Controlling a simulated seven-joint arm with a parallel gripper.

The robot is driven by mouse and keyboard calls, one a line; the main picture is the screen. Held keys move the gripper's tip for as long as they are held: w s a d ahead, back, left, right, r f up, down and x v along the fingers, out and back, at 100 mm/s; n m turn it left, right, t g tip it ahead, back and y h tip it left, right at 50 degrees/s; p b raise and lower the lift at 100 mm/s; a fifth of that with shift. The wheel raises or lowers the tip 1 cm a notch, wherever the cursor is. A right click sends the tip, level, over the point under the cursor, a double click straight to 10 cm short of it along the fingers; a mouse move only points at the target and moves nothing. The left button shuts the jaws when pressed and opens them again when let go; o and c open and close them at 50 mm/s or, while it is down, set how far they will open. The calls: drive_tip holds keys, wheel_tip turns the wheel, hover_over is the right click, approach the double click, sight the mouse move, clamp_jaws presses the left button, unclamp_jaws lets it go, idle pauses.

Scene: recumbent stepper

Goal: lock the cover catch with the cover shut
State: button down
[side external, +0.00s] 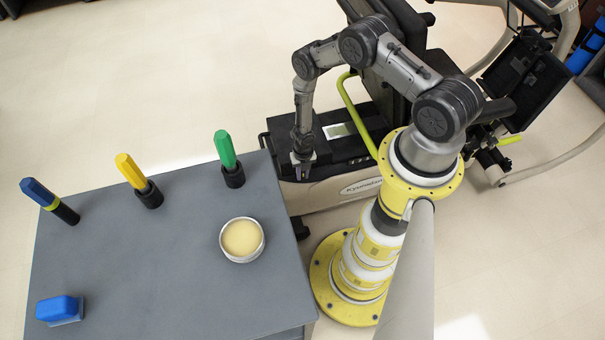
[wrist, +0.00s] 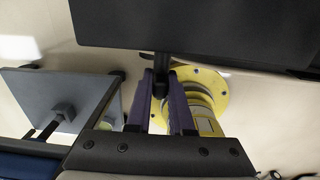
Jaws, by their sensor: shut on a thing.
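My gripper (side external: 302,170) points down at the near left end of the stepper's dark top housing (side external: 268,147). In the wrist view its two purple-padded fingers (wrist: 162,105) are closed around a small dark knob-like part (wrist: 161,88). A thin dark stem runs from this part toward a large dark panel (wrist: 200,25). The part looks like the cover catch, but its label and exact shape cannot be made out. Which panel is the cover, and whether it is fully shut or locked, I cannot tell. In the side view the fingers hide the held part.
A grey table (side external: 180,275) stands to the left. A green curved handle (side external: 352,108) rises close to my arm.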

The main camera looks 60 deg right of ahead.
drive_tip(key=shift+d, duration=0.1)
drive_tip(key=c, duration=0.8)
unclamp_jaws()
drive_tip(key=shift+r, duration=0.1)
wheel_tip(320, 180, up, 14)
drive_tip(key=shift+s, duration=0.1)
